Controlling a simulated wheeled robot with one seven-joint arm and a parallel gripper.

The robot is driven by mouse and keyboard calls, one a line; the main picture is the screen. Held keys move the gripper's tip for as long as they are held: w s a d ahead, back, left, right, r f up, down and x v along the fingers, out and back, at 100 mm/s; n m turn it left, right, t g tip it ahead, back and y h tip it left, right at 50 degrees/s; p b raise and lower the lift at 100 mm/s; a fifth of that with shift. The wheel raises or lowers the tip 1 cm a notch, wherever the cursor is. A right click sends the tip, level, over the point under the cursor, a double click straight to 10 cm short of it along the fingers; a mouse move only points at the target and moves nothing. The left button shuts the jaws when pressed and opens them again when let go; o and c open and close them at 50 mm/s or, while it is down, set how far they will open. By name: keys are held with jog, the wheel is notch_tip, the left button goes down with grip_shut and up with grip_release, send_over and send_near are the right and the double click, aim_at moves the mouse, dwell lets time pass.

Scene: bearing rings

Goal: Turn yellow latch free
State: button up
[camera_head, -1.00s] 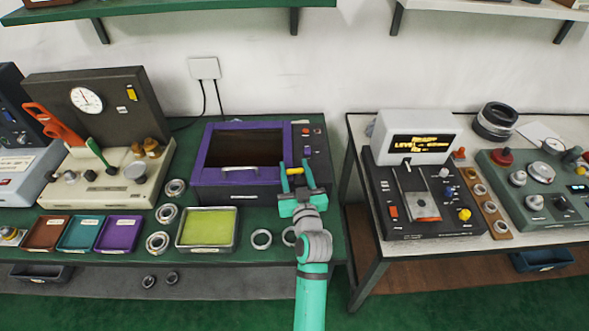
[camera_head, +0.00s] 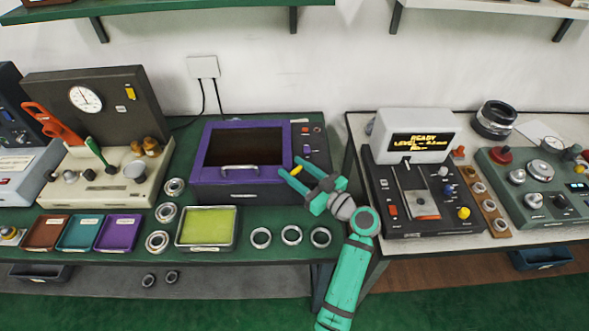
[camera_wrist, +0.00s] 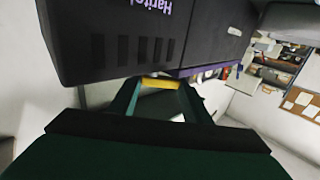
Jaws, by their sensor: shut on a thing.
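The yellow latch (camera_head: 297,170) is a small bar at the front right of the purple-framed box (camera_head: 197,164). It looks tilted in the head view. It also shows in the wrist view (camera_wrist: 160,83), lying across the space between my fingertips. My gripper (camera_head: 291,167) reaches in from the lower right and is shut on the latch. Its two teal fingers stand on either side of the latch. The box has a dark window and a pale handle (camera_head: 240,169). Part of its front right is hidden behind my gripper.
A green-filled tray (camera_head: 236,235) and several metal rings (camera_head: 291,235) lie on the green bench in front of the box. A second table (camera_head: 352,125) with a black machine (camera_head: 385,210) stands to the right, across a narrow gap.

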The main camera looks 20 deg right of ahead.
jog(key=n+g+y, duration=0.3)
jog(key=y, duration=0.1)
jog(key=n+g+y, duration=0.2)
jog(key=shift+s+d+n+g+y, duration=0.15)
jog(key=shift+d+n+g+y, duration=0.1)
jog(key=shift+n+g+y, duration=0.05)
jog(key=shift+s+d+f+n+g+y, duration=0.1)
jog(key=shift+n+g+y, duration=0.5)
jog(key=shift+n+g, duration=0.5)
jog(key=shift+s+n+g+y, duration=0.1)
jog(key=shift+n+g+y, duration=0.55)
jog(key=shift+g, duration=0.85)
jog(key=shift+n+g, duration=0.25)
jog(key=shift+g, duration=0.05)
jog(key=o, duration=1)
jog(key=shift+o, duration=0.2)
jog(key=v, duration=1)
jog(key=shift+d, duration=0.35)
